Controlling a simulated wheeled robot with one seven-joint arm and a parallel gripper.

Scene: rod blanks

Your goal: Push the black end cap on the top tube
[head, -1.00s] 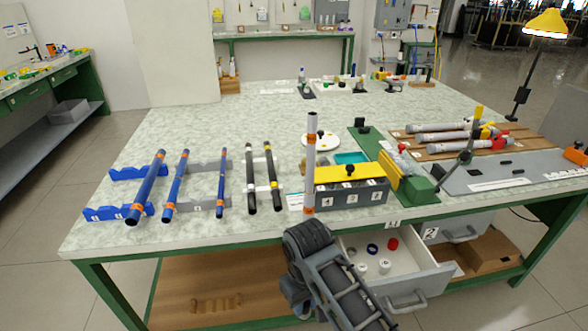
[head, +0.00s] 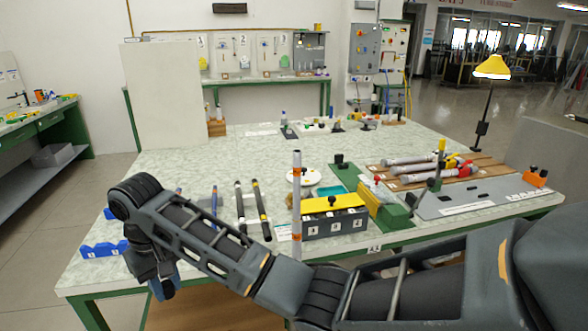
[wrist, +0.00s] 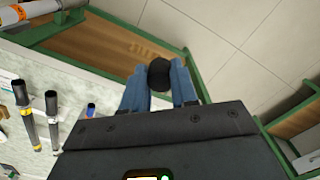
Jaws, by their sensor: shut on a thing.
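My gripper (head: 165,288) is at the bench's front left, beyond the front edge, with my arm reaching across the view. In the wrist view its blue fingers (wrist: 158,88) are shut on a black end cap (wrist: 158,75), held clear over the floor and lower shelf. Several grey tubes (head: 412,159) lie on a wooden rack at the right, with yellow and red ends; I cannot tell which is the top tube. Blue tubes at the left are mostly hidden behind my arm. A blue tube end (wrist: 91,108) shows beside my fingers.
Black tubes (head: 256,210) lie in a rack near the middle. An upright grey tube (head: 296,190) with orange bands stands beside the yellow-topped bin box (head: 335,222). A blue tube rest (head: 104,250) is at the left.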

